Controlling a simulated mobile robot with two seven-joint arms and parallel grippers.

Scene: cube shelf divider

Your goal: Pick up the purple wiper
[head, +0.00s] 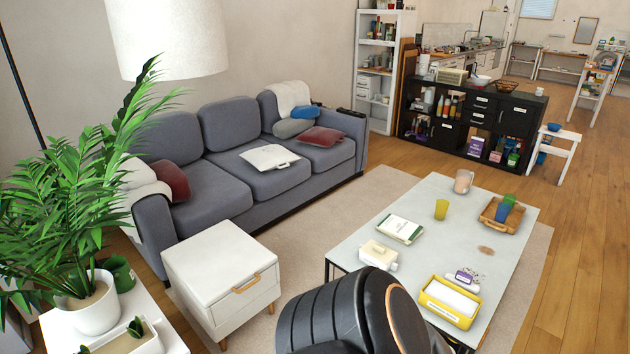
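A small purple-and-white object (467,278) lies on the pale coffee table (445,240), just behind a yellow tray (450,303). It is the only purple thing on this table, but it is too small to tell for certain that it is the wiper. A purple item (475,146) also stands in a lower compartment of the black cube shelf (504,122) farther back. A large black rounded part of my own body fills the bottom middle, in front of the table's near edge. Neither of my grippers is in view.
The table also bears a white container (378,255), a green-and-white book (400,228), a yellow cup (441,209), a pink mug (463,181) and a wooden tray (489,218) with cups. A grey sofa (225,138) and white nightstand (215,270) stand left. Wooden floor (575,270) is clear on the right.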

